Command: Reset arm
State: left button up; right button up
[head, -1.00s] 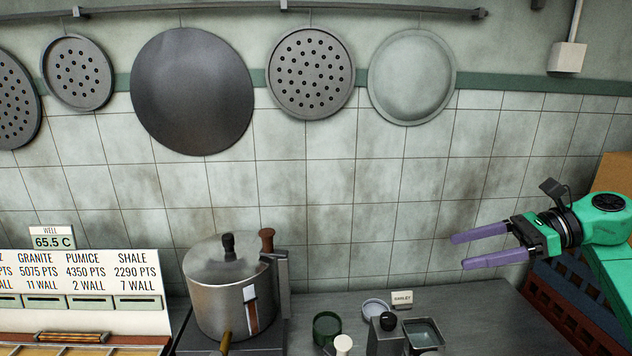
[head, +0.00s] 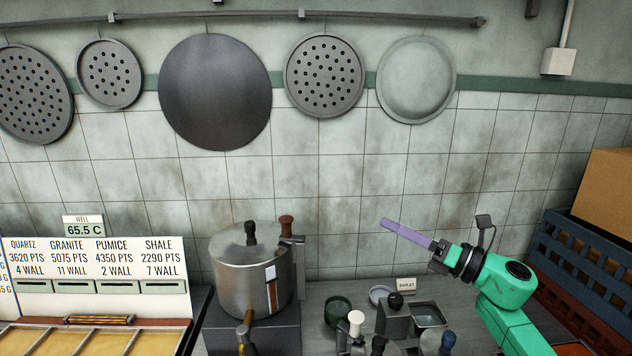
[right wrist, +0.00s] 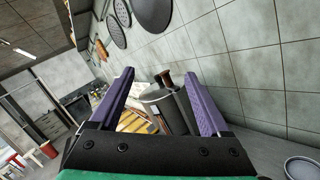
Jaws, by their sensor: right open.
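My right gripper (head: 405,234) is the green arm's hand with purple fingers. In the head view it hangs in the air in front of the tiled wall, to the right of the steel pot (head: 250,282), pointing left. In the right wrist view the gripper (right wrist: 158,95) has its two purple fingers spread wide with nothing held between them. The pot (right wrist: 160,98) shows beyond the fingers, apart from them. My left gripper is in neither view.
Below my right arm the counter holds a green cup (head: 337,310), a small label card (head: 406,284) and several small metal containers. Blue and red crates (head: 585,262) with a cardboard box (head: 607,190) stand at the right. Pans hang on the wall.

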jog(key=s+d+f+m+t+h, duration=0.1)
jog(key=d+f+m+t+h, duration=0.15)
jog(key=f+m+h, duration=0.85)
jog(key=s+d+f+m+t+h, duration=0.15)
jog(key=d+f+m+h, duration=0.3)
jog(key=m, duration=1.15)
jog(key=s+f+m+g+b, duration=0.1)
jog(key=s+f+m+g, duration=0.5)
jog(key=s+f, duration=0.55)
jog(key=s+f+m+g, duration=0.65)
jog(key=s+f, duration=0.25)
jog(key=s, duration=0.6)
jog(key=s+f+n+g+b, duration=0.3)
jog(key=f+b, duration=0.8)
jog(key=f, duration=2.4)
pick_arm(q)
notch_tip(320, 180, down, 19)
jog(key=b, duration=0.6)
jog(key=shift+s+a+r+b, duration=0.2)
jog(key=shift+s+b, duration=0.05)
jog(key=shift+b, duration=0.05)
pick_arm(e)
jog(key=s+d+f+m, duration=0.1)
jog(key=s+d+f, duration=0.1)
jog(key=s+f, duration=1.4)
notch_tip(320, 180, down, 3)
jog(key=shift+d+r+m, duration=0.1)
jog(key=shift+d+m, duration=0.05)
jog(key=shift+m, duration=0.2)
